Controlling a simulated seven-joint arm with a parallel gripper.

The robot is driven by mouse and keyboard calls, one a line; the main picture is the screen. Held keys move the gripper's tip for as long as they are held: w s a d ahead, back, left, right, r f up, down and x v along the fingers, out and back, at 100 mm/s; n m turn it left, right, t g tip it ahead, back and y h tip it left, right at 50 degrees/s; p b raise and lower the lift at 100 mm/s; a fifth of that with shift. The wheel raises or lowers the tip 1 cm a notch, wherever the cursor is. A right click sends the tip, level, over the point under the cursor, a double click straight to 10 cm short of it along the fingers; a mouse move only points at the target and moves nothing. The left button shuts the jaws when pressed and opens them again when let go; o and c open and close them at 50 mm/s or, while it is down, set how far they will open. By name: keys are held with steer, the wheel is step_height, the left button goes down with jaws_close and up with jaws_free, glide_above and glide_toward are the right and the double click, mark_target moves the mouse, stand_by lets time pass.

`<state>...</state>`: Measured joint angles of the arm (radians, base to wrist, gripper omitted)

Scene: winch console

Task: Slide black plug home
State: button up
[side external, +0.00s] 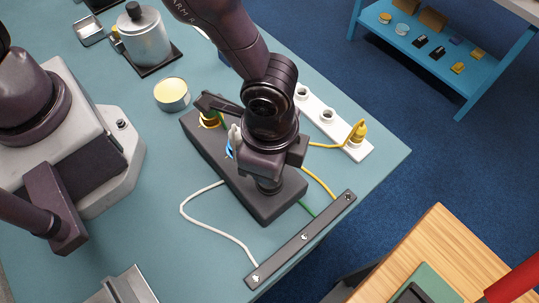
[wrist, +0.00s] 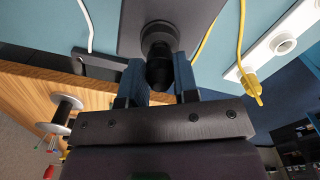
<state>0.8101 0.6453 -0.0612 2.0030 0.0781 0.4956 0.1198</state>
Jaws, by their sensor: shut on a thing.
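The black plug (wrist: 158,72) is between the fingers of my gripper (wrist: 160,82) in the wrist view. My gripper is shut on it. Beyond the plug, a dark round collar (wrist: 157,36) shows on the dark grey console block (wrist: 200,12); the plug's end lines up with it, but I cannot tell how deep it sits. In the side view, my gripper (side external: 268,178) points down over the near end of the console block (side external: 282,207) and hides most of the plug. A yellow-ringed plug (side external: 208,119) and blue and white pieces (side external: 233,140) sit farther along the block.
A white socket strip (side external: 327,115) with a yellow plug (side external: 358,132) lies at the right. A dark bar (side external: 300,241) clamps white, green and yellow cables near the table edge. A round tin (side external: 172,94) and a metal canister (side external: 146,38) stand behind.

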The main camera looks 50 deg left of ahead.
steer(key=shift+f, duration=0.65)
steer(key=o, duration=1)
steer(key=shift+r, duration=0.1)
step_height(320, 180, up, 13)
steer(key=shift+s+a, duration=0.1)
steer(key=s+a+r+n+t, duration=0.1)
steer(key=a+r+n, duration=0.3)
steer(key=a, duration=0.5)
steer(key=s+a+r+n+t, duration=0.1)
steer(key=a+r+n, duration=0.3)
steer(key=a, duration=0.5)
steer(key=s+a+r+n+t, duration=0.2)
steer(key=a+r, duration=0.4)
steer(key=a, duration=0.3)
steer(key=shift+a+n+t, duration=0.4)
steer(key=shift+n+t, duration=0.4)
steer(key=shift+n, duration=0.2)
